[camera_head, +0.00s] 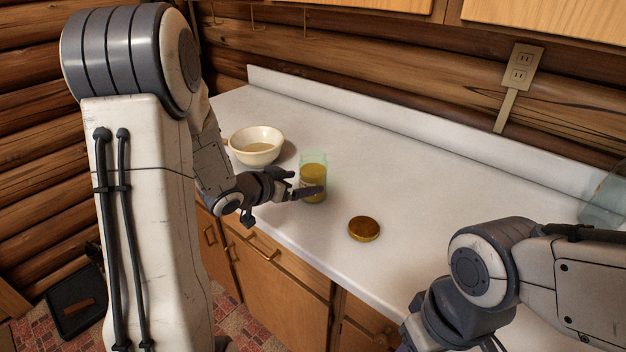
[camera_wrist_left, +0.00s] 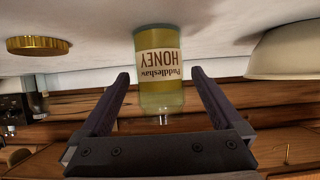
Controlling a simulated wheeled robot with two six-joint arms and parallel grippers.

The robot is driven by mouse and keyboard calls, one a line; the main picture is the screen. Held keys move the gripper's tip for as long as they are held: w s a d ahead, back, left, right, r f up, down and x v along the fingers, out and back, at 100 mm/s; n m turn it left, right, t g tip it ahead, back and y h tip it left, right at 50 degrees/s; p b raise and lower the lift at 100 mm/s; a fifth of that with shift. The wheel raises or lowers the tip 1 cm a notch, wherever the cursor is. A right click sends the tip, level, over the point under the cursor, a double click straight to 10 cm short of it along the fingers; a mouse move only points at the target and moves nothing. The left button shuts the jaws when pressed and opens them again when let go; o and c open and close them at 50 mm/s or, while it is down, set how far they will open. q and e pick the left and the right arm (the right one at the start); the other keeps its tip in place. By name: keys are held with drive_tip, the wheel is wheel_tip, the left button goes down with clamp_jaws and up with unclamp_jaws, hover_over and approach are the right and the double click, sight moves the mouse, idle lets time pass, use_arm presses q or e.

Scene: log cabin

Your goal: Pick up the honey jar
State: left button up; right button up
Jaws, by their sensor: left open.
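The honey jar (camera_head: 313,170) is a glass jar of yellow honey with no lid on, standing upright on the white counter. In the left wrist view the jar (camera_wrist_left: 160,85) appears upside down, its label reading "HONEY", between and just beyond the two fingers. My left gripper (camera_head: 298,183) is open at the jar, one finger passing in front of it in the head view. The fingers of my left gripper (camera_wrist_left: 161,78) show a gap on both sides of the jar. My right arm is at the lower right, with its fingertips cut off by the frame edge.
A gold lid (camera_head: 364,229) lies on the counter right of the jar. A cream bowl (camera_head: 257,146) stands left of the jar, behind my left wrist. A clear glass container (camera_head: 605,200) stands at the far right. The counter's middle is clear.

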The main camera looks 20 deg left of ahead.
sight(314, 168)
use_arm(q)
drive_tip(key=x, duration=0.5)
drive_tip(key=shift+w+d, duration=0.15)
drive_tip(key=shift+d, duration=0.05)
clamp_jaws()
drive_tip(key=shift+r, duration=0.1)
drive_tip(key=shift+r, duration=0.2)
drive_tip(key=shift+r+p, duration=0.4)
drive_tip(key=shift+r, duration=1.1)
drive_tip(key=s+d+r, duration=0.4)
drive_tip(key=d+r, duration=0.3)
drive_tip(key=d, duration=0.3)
drive_tip(key=shift+s+d+r+b, duration=0.25)
drive_tip(key=shift+b, duration=0.05)
